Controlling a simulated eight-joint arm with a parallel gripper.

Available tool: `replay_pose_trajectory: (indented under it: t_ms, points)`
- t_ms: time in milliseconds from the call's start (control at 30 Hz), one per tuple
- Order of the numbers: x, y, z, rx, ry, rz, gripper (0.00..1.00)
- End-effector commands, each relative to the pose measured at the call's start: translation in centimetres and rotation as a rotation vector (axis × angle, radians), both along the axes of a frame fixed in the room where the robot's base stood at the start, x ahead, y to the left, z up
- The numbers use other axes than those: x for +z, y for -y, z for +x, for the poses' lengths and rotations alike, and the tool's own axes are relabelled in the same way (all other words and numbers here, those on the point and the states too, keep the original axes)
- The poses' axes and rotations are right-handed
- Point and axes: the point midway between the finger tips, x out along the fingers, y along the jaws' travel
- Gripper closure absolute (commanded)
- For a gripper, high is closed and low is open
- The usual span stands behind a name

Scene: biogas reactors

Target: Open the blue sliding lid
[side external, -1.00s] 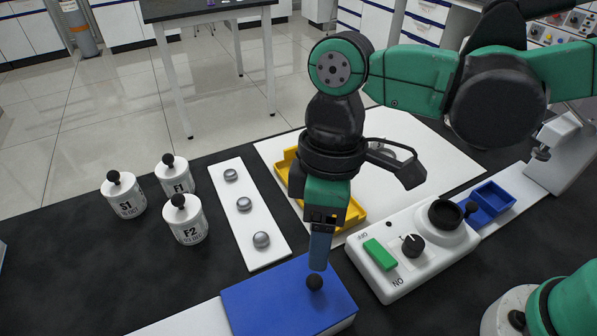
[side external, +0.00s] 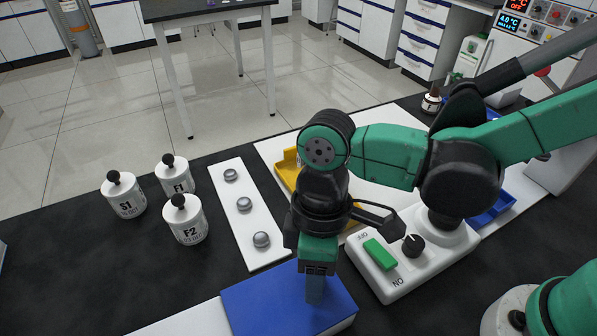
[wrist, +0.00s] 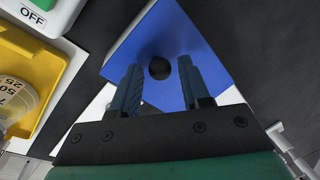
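The blue sliding lid (side external: 268,300) lies flat at the front of the bench. It also shows in the wrist view (wrist: 205,35), with its round black knob (wrist: 159,69). My gripper (side external: 315,299) points down over the lid, and its fingers hide the knob in the side view. In the wrist view my gripper (wrist: 160,75) is open, with one blue finger on each side of the knob and a visible gap between them. I cannot tell whether either finger touches the knob.
A white control box (side external: 405,268) with a green switch and black dial stands close right of the lid. A white strip with metal balls (side external: 241,226) lies behind it. White jars (side external: 184,222) stand at left. A yellow tray (side external: 288,171) is behind my gripper.

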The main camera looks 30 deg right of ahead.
Motion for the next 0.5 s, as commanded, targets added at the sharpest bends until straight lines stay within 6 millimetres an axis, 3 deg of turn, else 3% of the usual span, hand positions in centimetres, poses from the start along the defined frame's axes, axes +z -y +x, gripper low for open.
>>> replay_pose_trajectory:
  t_ms: [33,100,133,500]
  points:
    - [0.01,0.01,0.01,0.0,0.0,0.0,0.76]
    - [0.01,0.01,0.01,0.0,0.0,0.0,0.96]
    - [0.01,0.01,0.01,0.0,0.0,0.0,1.0]
    - [0.03,0.01,0.02,0.0,0.0,0.0,1.0]
